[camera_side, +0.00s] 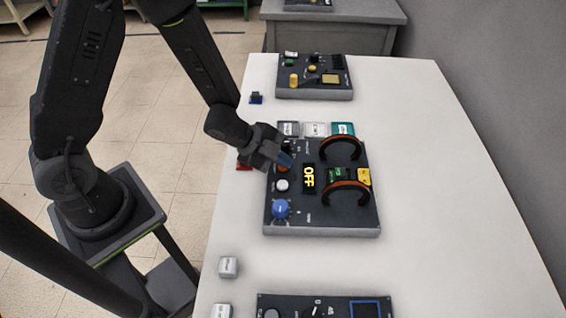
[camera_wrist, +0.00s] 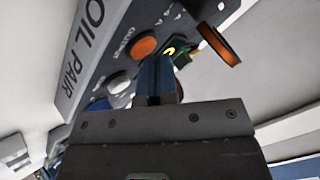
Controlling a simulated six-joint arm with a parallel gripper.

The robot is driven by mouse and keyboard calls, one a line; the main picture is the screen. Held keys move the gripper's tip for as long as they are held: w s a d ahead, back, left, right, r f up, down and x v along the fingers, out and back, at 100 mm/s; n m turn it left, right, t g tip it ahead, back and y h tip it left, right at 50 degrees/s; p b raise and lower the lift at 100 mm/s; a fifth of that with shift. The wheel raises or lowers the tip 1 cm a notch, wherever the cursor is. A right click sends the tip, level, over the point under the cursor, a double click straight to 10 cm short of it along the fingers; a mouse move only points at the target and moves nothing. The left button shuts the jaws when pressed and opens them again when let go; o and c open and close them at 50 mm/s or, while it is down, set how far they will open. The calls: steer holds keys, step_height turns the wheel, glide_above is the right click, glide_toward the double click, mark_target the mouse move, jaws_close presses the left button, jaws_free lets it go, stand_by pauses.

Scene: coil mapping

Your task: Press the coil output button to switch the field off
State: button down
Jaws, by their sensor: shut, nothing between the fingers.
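The coil panel (camera_side: 330,222) lies on the white table, with a display (camera_side: 308,178) that reads OFF in yellow. The orange button (camera_wrist: 143,46) beside the OUTPUT label shows in the wrist view; in the side view it is mostly hidden by my gripper. My gripper (camera_side: 286,160) is shut and empty, its blue fingertips (camera_wrist: 158,76) together over the panel's left part. In the wrist view the fingertips appear just below and right of the orange button. I cannot tell whether they touch it.
A white button (camera_side: 282,185) and a blue knob (camera_side: 281,209) sit nearby on the panel. Two coil rings (camera_side: 346,192) stand on its right. Other panels lie behind (camera_side: 314,92) and in front (camera_side: 325,300). The table's right side is clear.

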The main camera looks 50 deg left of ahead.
mark_target(282, 168)
stand_by(0.4)
steer(key=shift+r, duration=0.45)
steer(key=shift+r, duration=2.95)
steer(key=s+a+r+n+t+y, duration=0.25)
steer(key=a+r+n+y, duration=0.6)
steer(key=r, duration=0.45)
steer(key=s+d+r+n+g+h, duration=0.1)
steer(key=s+r+n+g, duration=0.3)
steer(key=s+n, duration=0.4)
steer(key=s+h, duration=0.1)
steer(key=s, duration=0.5)
steer(key=shift+r+h, duration=0.3)
steer(key=shift+h, duration=0.05)
